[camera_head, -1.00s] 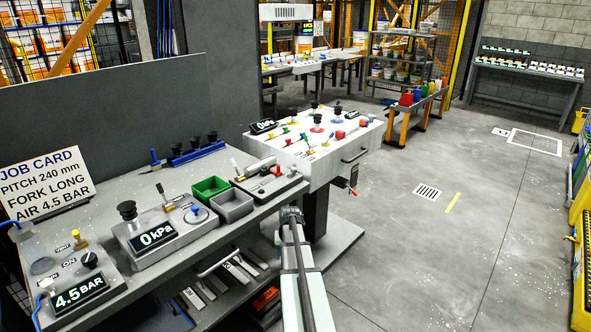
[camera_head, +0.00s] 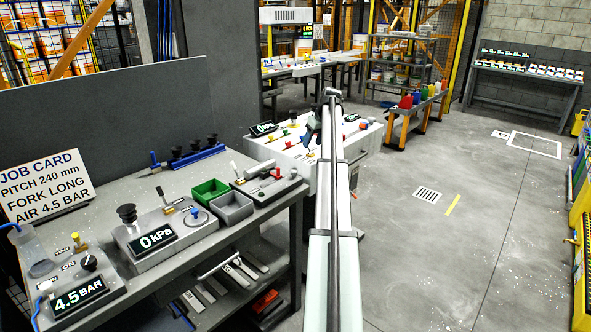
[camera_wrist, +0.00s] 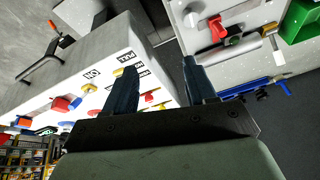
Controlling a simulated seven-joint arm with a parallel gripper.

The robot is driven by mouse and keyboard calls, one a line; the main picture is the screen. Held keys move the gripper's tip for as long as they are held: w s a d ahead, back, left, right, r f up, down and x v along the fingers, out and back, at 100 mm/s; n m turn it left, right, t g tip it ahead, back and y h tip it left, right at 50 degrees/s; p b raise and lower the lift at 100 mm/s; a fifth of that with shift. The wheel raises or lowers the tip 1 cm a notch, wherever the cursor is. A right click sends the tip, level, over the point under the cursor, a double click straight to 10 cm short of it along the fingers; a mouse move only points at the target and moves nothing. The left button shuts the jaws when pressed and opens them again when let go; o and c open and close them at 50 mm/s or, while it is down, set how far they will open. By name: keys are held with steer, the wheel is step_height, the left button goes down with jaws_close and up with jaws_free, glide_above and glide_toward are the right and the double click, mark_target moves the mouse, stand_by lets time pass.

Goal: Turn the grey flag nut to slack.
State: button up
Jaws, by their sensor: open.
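My gripper (camera_wrist: 159,64) is open and empty in the wrist view, its two dark fingers apart. It is over or near the gap between a white control cabinet (camera_wrist: 90,75) and a grey fixture plate (camera_wrist: 175,25). In the head view my arm reaches out over the white cabinet (camera_head: 350,147) and hides part of its top. I cannot pick out the grey flag nut for sure. The fixture on the near bench (camera_head: 268,183) carries a red knob (camera_head: 276,172) and a light grey cylinder (camera_head: 260,168); the red knob also shows in the wrist view (camera_wrist: 217,27).
Green (camera_head: 210,190) and grey (camera_head: 232,207) bins stand beside the fixture. A panel reading 0 kPa (camera_head: 157,238) and a regulator reading 4.5 BAR (camera_head: 78,298) stand nearer. Several coloured knobs crowd the cabinet top. The floor (camera_head: 450,240) to the right is largely clear.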

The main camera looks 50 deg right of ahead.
mark_target(294, 171)
steer(key=w+a+f+n+y, duration=0.1)
steer(key=a+f+n, duration=0.1)
steer(key=f+n, duration=0.2)
steer(key=w+a+f+n+y, duration=0.1)
steer(key=w+a+f+n, duration=0.1)
steer(key=f+n, duration=0.2)
steer(key=w+a+f+n+g+y, duration=0.1)
steer(key=a+f+n, duration=0.1)
steer(key=f+n, duration=0.1)
steer(key=shift+w+f+n, duration=0.15)
steer(key=shift+f+n, duration=0.25)
steer(key=shift+f, duration=0.1)
stand_by(0.4)
steer(key=c, duration=1)
steer(key=shift+c, duration=0.2)
